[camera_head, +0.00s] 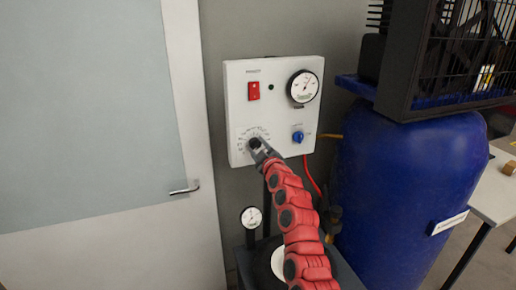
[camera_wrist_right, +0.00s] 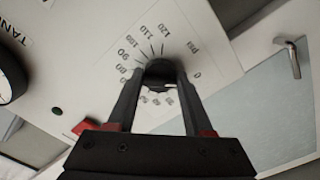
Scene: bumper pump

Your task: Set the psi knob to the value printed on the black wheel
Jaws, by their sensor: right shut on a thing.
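The black psi knob (camera_head: 255,143) sits at the lower left of the white control panel (camera_head: 238,105), inside a ring of printed numbers. In the wrist view the knob (camera_wrist_right: 159,72) is between the two fingers of my right gripper (camera_wrist_right: 160,84), which is shut on it. A small light mark shows on the knob's lower right side. Dial numbers such as 90, 100, 110 and 120 are readable around it; the lower ones are partly hidden by the fingers. In the head view my right gripper (camera_head: 261,151) reaches the knob from below right. I cannot make out a black wheel or its printed value.
The panel also has a red switch (camera_head: 253,91), a round gauge (camera_head: 303,87) and a blue knob (camera_head: 297,137). A large blue tank (camera_head: 405,185) stands close on the right. A door (camera_head: 95,245) with a handle (camera_head: 185,188) is on the left.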

